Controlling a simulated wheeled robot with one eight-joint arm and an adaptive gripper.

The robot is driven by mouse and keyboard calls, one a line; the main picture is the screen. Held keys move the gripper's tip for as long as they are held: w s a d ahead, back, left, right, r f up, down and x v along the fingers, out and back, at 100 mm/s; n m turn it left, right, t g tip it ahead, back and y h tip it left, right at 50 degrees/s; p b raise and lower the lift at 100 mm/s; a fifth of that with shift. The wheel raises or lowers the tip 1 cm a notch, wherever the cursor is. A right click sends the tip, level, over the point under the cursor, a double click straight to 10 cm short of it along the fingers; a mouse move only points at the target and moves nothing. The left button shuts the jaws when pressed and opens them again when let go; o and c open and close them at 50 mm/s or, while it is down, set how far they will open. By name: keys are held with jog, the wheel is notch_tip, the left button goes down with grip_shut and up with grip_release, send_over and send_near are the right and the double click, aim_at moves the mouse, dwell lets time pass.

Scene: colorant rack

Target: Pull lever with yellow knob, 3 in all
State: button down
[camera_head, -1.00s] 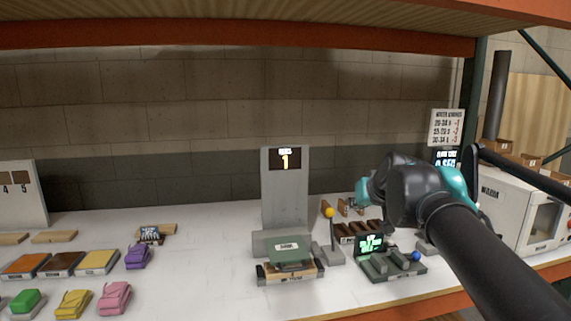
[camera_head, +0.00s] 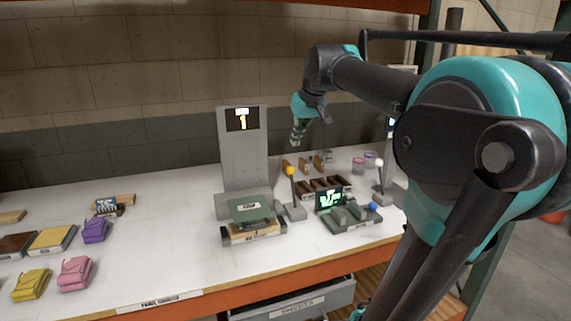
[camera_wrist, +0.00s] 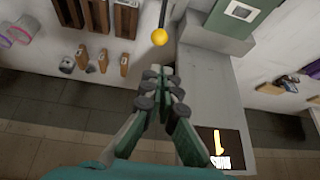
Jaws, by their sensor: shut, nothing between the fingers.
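The lever's yellow knob (camera_head: 290,171) tops a thin upright rod on a grey base (camera_head: 295,211), right of the grey dispenser column (camera_head: 243,150), whose display reads 1. My gripper (camera_head: 297,140) hangs above and behind the knob, fingers pointing down. In the wrist view my gripper (camera_wrist: 160,75) is shut and empty, with the yellow knob (camera_wrist: 160,37) just beyond the fingertips, apart from them. A green-topped block (camera_head: 250,208) sits on a tray at the foot of the column.
A device with a green screen (camera_head: 331,200) and a blue knob (camera_head: 372,206) stands right of the lever. A white-knobbed lever (camera_head: 379,168) stands farther right. A brown rack (camera_head: 322,187) lies behind. Coloured bags (camera_head: 75,275) lie at left; bare shelf separates them from the dispenser.

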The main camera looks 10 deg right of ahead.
aim_at(290, 170)
jog(key=w+a+f+n+g, duration=0.1)
jog(key=w+g, duration=0.3)
jog(key=w, duration=0.5)
jog(key=shift+w+a+f+n+h, duration=0.25)
jog(key=shift+a+f+n+h, duration=0.15)
jog(key=shift+a+f, duration=0.3)
jog(key=shift+r, duration=0.1)
notch_tip(290, 170, down, 9)
jog(key=s, duration=0.2)
jog(key=shift+s+d, duration=0.25)
jog(key=shift+s, duration=0.1)
